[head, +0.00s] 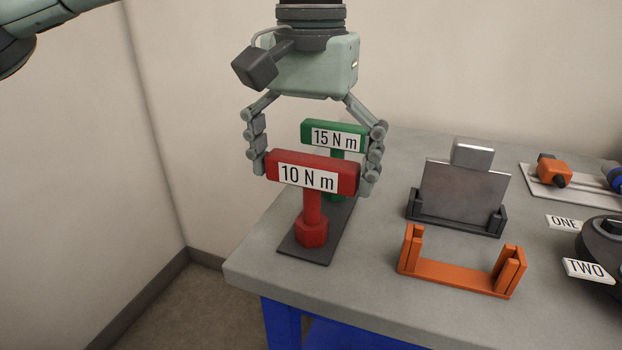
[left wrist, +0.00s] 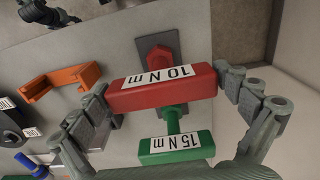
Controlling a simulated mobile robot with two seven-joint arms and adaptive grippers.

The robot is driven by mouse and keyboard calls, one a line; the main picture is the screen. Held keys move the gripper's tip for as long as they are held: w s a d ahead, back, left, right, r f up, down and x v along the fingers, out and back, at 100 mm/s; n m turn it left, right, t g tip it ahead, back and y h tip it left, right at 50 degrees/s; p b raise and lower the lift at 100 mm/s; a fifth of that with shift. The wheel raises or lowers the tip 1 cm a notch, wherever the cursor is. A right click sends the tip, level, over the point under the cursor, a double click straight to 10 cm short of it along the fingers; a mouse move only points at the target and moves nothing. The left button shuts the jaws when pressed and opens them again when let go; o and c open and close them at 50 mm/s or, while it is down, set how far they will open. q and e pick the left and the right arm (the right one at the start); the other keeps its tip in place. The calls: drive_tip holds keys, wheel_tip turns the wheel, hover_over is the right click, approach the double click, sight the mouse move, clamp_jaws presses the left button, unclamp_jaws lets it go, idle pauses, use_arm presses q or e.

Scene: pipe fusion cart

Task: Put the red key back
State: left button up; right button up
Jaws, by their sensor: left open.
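The red key (head: 312,205), a T-shape labelled 10 N m, stands upright with its hexagonal foot on a dark plate (head: 291,245) near the table's left edge. My left gripper (head: 313,180) points down from above with its fingers open, one beyond each end of the red crossbar. In the left wrist view the red crossbar (left wrist: 128,97) lies between the fingers, close to both; I cannot tell whether they touch it. The green key (head: 310,126), labelled 15 N m, stands just behind and also shows in the left wrist view (left wrist: 160,156). My right gripper is not in view.
An orange bracket (head: 455,275) and a grey plate in a dark stand (head: 462,195) are to the right. Farther right are an orange-and-blue fixture (head: 553,172) and ONE (head: 564,222) and TWO (head: 588,269) labels by a dark round part. The table's left edge is close.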

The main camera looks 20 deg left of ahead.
use_arm(q)
wheel_tip(320, 180, up, 6)
drive_tip(key=shift+s+a+r+p, duration=0.1)
drive_tip(key=shift+r+p, duration=0.1)
drive_tip(key=shift+p, duration=0.45)
drive_tip(key=shift+r, duration=0.65)
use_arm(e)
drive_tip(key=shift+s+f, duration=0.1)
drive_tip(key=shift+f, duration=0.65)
